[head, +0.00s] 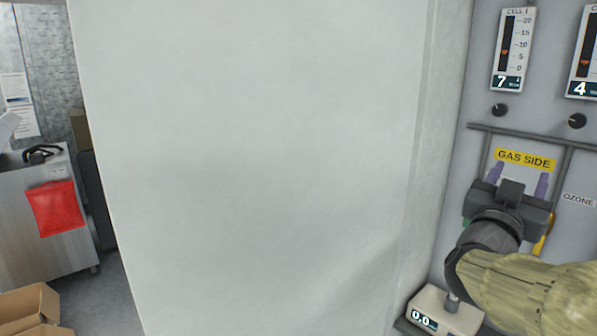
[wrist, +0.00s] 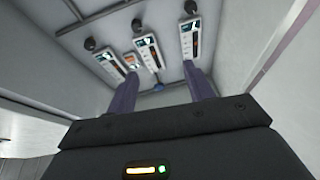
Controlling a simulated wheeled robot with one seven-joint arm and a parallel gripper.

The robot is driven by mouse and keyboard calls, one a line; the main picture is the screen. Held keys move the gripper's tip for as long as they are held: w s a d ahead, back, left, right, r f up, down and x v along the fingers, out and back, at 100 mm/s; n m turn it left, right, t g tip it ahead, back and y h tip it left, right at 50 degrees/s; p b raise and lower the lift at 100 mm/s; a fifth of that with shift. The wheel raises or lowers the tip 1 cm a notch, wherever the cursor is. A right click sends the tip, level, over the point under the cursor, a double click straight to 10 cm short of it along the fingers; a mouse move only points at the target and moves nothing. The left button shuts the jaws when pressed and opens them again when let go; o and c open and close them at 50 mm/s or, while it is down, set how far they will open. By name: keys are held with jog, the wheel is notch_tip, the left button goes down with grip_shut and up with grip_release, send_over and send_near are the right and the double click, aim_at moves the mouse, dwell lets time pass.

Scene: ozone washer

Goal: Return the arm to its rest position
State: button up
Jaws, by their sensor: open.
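My gripper (head: 518,177) is at the right of the head view, in front of the grey panel (head: 459,165), just below the yellow "GAS SIDE" label (head: 525,160). Its two purple fingers stand apart with nothing visible between them. My arm, in an olive-yellow cover, reaches in from the lower right corner. In the wrist view the open fingers (wrist: 162,88) point toward the panel with its gauges. I cannot tell how far the fingertips are from the panel. My gripper body hides part of the panel and most of a yellow item behind it.
A large pale wall (head: 250,150) fills the middle of the head view. A gauge (head: 513,50) and knob (head: 500,109) sit above a dark rail. A small device reading 0.0 (head: 424,321) is below my arm. Cardboard boxes (head: 28,303) and a red cloth-like item (head: 55,208) are far left.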

jog(key=w+a+f+n+g+y, duration=0.1)
jog(key=w+a+f+n+y, duration=0.25)
jog(key=a+f+y, duration=0.45)
jog(key=w+a+f+n+g+y, duration=0.1)
jog(key=w+a+f+n+y, duration=0.25)
jog(key=f, duration=0.85)
jog(key=s+a+f+n+g+y, duration=0.1)
jog(key=s+a+f+g+y, duration=0.1)
jog(key=s+a+f+g, duration=0.3)
jog(key=s+a+f+n+g+y, duration=0.1)
jog(key=s+a+f+g, duration=0.3)
jog(key=s+f, duration=0.7)
notch_tip(320, 180, down, 3)
jog(key=shift+s+a+f+n+g+y, duration=0.1)
jog(key=shift+s+a+n+g+y, duration=0.25)
jog(key=shift+g+y, duration=0.5)
jog(key=shift+w, duration=0.25)
jog(key=shift+s, duration=0.1)
jog(key=shift+a, duration=0.1)
